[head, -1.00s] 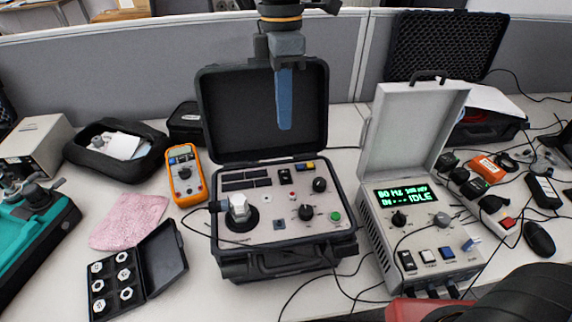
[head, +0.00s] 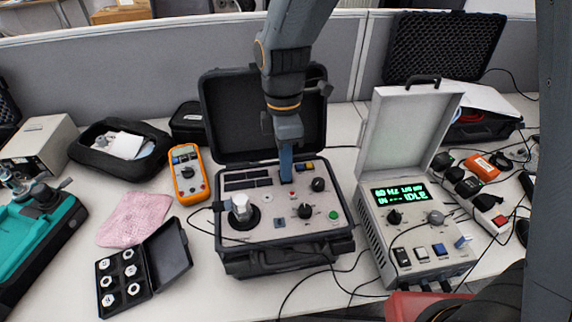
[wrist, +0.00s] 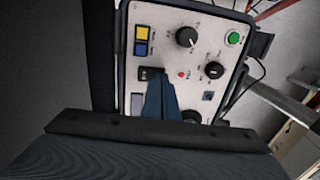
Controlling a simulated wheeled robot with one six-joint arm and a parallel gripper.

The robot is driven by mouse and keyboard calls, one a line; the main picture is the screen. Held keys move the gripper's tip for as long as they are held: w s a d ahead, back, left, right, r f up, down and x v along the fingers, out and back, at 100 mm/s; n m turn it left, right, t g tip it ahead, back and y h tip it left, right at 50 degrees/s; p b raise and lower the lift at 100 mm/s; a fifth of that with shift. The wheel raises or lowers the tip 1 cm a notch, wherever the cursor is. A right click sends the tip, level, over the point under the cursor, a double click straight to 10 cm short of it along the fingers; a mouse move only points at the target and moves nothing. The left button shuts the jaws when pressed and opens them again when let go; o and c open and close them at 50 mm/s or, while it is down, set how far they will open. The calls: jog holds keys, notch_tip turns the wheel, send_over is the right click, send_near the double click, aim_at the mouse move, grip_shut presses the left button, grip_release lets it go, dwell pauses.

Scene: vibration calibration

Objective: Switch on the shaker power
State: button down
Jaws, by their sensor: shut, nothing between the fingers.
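The shaker unit is an open black case with a light grey panel (head: 265,220), standing mid-table. A black rocker switch (wrist: 147,73) is on this panel, beside a blue and yellow block (wrist: 141,41). In the wrist view the switch is partly covered by my fingertips; in the head view it is hidden behind them. My gripper (head: 286,180) is shut and empty, pointing down at the panel; its blue fingers also show in the wrist view (wrist: 156,82). I cannot tell whether the fingertips touch the switch, nor which way it is set.
A red button (wrist: 181,74), knobs (head: 305,211) and a green button (head: 334,216) are close by. The case lid (head: 225,120) stands behind the gripper. A controller box (head: 415,240) reading IDLE stands right. An orange multimeter (head: 188,174) and an open box of nuts (head: 172,252) lie left.

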jog(key=shift+s+f, duration=0.1)
jog(key=shift+f, duration=0.1)
dwell(0.3)
jog(key=shift+w+a+r, duration=0.15)
jog(key=shift+w+a, duration=0.05)
jog(key=shift+w, duration=0.6)
jog(key=shift+r, duration=0.1)
jog(key=shift+r+p, duration=0.45)
jog(key=shift+p, duration=0.2)
notch_tip(320, 180, up, 13)
jog(key=w, duration=0.1)
jog(key=shift+w+a, duration=0.25)
jog(key=shift+w, duration=0.1)
